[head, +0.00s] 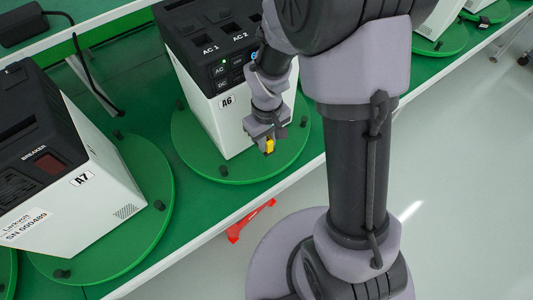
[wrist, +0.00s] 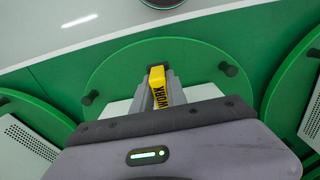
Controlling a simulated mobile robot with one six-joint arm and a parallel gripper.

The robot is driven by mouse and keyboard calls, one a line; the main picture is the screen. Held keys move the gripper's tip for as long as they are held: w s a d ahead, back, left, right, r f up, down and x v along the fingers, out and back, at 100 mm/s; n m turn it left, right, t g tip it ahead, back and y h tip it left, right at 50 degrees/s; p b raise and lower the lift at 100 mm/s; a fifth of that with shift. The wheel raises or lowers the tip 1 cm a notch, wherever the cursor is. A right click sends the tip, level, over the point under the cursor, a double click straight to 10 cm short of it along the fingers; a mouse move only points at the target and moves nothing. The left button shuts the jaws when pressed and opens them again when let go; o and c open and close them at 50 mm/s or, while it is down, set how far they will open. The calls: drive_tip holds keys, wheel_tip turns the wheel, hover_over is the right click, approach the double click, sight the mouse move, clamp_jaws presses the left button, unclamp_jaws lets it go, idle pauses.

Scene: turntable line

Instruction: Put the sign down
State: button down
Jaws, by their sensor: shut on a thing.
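The sign (wrist: 158,88) is a small yellow piece with black lettering, of which "WORK" can be read. My gripper (wrist: 160,92) is shut on it in the wrist view, with the sign between the two grey fingers. In the head view the sign (head: 269,146) shows as a small yellow patch at the tip of my gripper (head: 266,138). It is over the front part of the green turntable (head: 228,170), in front of the white and black unit A6 (head: 220,110). I cannot tell whether the sign touches the turntable.
Unit A7 (head: 85,190) stands on another turntable (head: 150,170) at the left. Black pegs (head: 223,170) rise from the turntable rims. A red object (head: 250,220) shows at the bench's front edge. A black adapter with a cable (head: 22,25) lies at the top left.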

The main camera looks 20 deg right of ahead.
wheel_tip(320, 180, down, 6)
drive_tip(key=shift+f+b, duration=0.1)
drive_tip(key=shift+b, duration=1.05)
drive_tip(key=shift+r, duration=0.25)
drive_tip(key=shift+f, duration=0.15)
drive_tip(key=c, duration=1.7)
unclamp_jaws()
drive_tip(key=shift+f, duration=0.1)
drive_tip(key=o, duration=0.4)
